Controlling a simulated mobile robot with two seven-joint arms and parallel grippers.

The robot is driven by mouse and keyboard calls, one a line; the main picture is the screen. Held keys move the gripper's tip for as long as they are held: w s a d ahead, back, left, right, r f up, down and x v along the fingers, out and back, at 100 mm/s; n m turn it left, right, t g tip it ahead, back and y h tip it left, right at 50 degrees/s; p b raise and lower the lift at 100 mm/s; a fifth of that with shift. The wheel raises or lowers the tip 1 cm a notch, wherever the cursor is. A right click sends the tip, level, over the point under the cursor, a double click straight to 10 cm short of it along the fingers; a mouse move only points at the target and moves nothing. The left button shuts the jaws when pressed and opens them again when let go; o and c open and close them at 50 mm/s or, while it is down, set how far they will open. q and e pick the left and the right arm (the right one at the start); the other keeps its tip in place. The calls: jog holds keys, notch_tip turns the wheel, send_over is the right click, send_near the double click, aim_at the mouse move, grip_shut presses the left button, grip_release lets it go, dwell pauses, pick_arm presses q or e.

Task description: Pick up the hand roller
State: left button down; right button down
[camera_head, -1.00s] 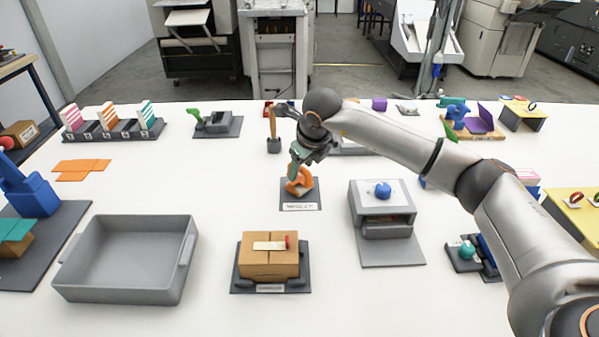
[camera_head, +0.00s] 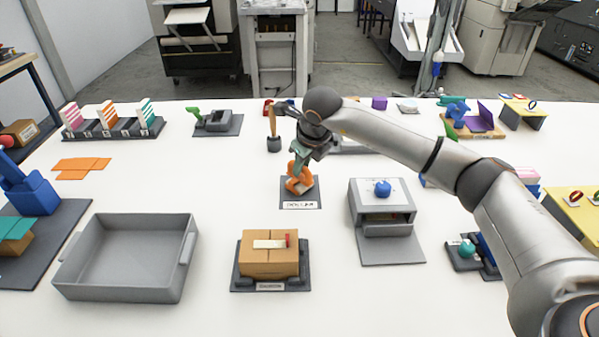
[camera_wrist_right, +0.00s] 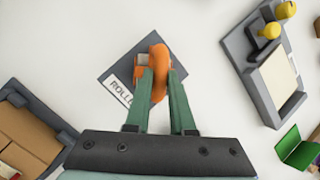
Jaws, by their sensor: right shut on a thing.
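The hand roller (camera_head: 298,184) is orange and sits over a dark grey mat (camera_head: 312,194) with a white label, in the middle of the table. In the right wrist view the roller (camera_wrist_right: 158,60) shows between and beyond the fingertips. My right gripper (camera_head: 300,166) reaches down from above, its green fingers shut on the roller's orange upper part. In the right wrist view my right gripper (camera_wrist_right: 160,90) has its fingers on either side of the orange part. I cannot tell whether the roller touches the mat. My left gripper is not in view.
A grey tray (camera_head: 75,262) stands at the front left, beside a cardboard box (camera_head: 262,262) on a dark base. A grey boxy device (camera_head: 360,215) with a blue knob stands to the right. A dark pot (camera_head: 274,145) stands just behind the roller.

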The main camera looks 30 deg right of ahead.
jog(key=shift+r, duration=0.1)
dwell(0.3)
jog(key=shift+r, duration=0.5)
notch_tip(320, 180, up, 2)
jog(key=shift+r+b, duration=0.25)
jog(key=shift+b, duration=0.2)
jog(key=s+a+r+b, duration=0.2)
jog(key=s+a+r, duration=0.2)
jog(key=s+r, duration=0.5)
jog(key=shift+s+r, duration=0.2)
jog(key=shift+s, duration=2)
